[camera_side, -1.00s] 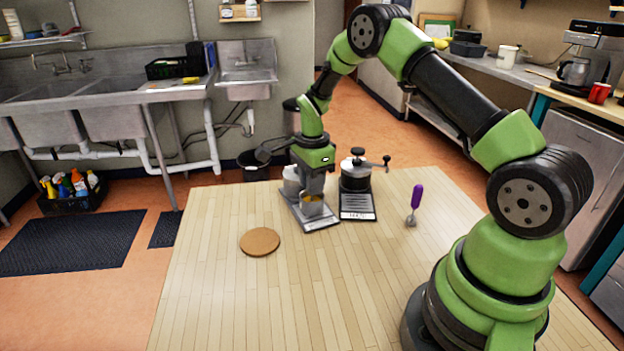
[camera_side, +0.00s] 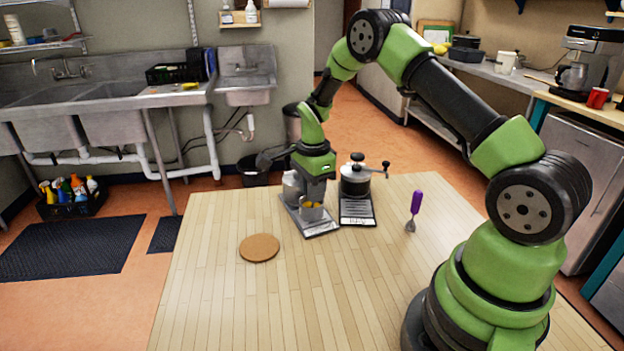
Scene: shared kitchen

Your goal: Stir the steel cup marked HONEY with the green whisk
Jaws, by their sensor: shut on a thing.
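My gripper (camera_side: 313,190) points down over a small steel cup (camera_side: 311,213) on a grey tray with a label plate. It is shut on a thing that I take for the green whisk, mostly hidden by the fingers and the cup. Something yellow shows at the cup's mouth. A second pale steel cup (camera_side: 291,185) stands behind and to the left on the same tray, partly hidden by my gripper. The lettering is too small to read, so I cannot tell which cup is marked HONEY.
A hand-cranked grinder (camera_side: 355,178) stands close to the right of my gripper on its own labelled stand. A round cork mat (camera_side: 259,248) lies at front left. The wooden table (camera_side: 280,310) is clear in front.

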